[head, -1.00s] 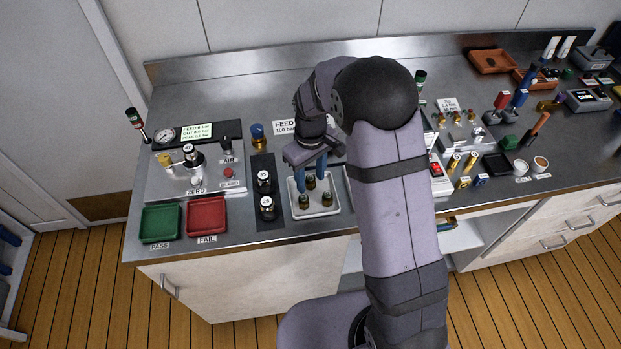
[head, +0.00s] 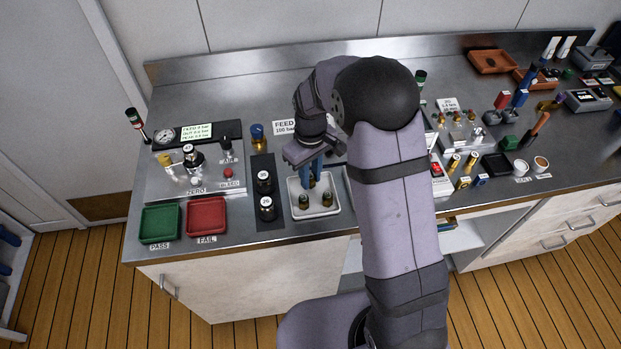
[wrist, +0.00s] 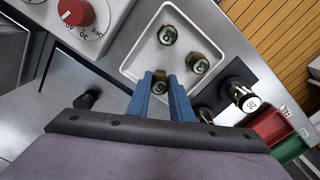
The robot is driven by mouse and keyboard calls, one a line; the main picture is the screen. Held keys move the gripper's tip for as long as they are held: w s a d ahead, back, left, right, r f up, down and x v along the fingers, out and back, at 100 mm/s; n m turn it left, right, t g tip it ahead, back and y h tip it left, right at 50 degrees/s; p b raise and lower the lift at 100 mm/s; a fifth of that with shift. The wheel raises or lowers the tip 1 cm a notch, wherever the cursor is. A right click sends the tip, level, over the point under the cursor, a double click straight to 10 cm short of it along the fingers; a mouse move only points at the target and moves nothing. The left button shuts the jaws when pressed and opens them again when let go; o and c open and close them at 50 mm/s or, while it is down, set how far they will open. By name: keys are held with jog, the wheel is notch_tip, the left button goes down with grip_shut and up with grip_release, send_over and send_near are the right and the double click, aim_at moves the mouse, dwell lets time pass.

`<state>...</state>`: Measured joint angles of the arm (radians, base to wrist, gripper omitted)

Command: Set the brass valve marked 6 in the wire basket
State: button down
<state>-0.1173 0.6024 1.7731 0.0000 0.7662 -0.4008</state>
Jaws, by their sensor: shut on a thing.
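Several brass valves with dark green marked tops stand in a white tray (head: 316,213). My gripper (wrist: 163,82) points down over the back of the tray, its blue fingers shut on one brass valve (wrist: 160,86). Two other valves, one at the front left (head: 303,201) and one at the front right (head: 327,200), stand clear of the fingers. I cannot make out a wire basket in either view.
Left of the tray, dark fittings (head: 267,207) stand on a black mat. Green (head: 160,223) and red (head: 206,216) trays lie at the front left. A test panel (head: 195,180) is behind them. My arm hides the bench right of the white tray.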

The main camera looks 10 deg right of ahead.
notch_tip(320, 180, up, 9)
jog(key=shift+r+b, duration=0.15)
jog(key=shift+b, duration=1)
jog(key=w+d+r+m+p, duration=0.15)
jog(key=w+d, duration=0.25)
jog(key=d, duration=0.5)
jog(key=w+d+r+m+p, duration=0.1)
jog(key=w+d+p, duration=0.15)
jog(key=d, duration=0.65)
jog(key=w+d+r+m+p, duration=0.15)
jog(key=w+d, duration=0.25)
jog(key=d, duration=0.5)
jog(key=shift+a+f+p, duration=0.15)
jog(key=shift+f+p, duration=0.5)
jog(key=shift+f, duration=1.95)
jog(key=shift+a+f+p, duration=0.1)
jog(key=shift+f+p, duration=0.5)
jog(key=shift+f, duration=2)
jog(key=shift+w+f, duration=0.1)
jog(key=shift+f, duration=0.05)
jog(key=c, duration=2)
grip_release()
jog(key=o, duration=0.4)
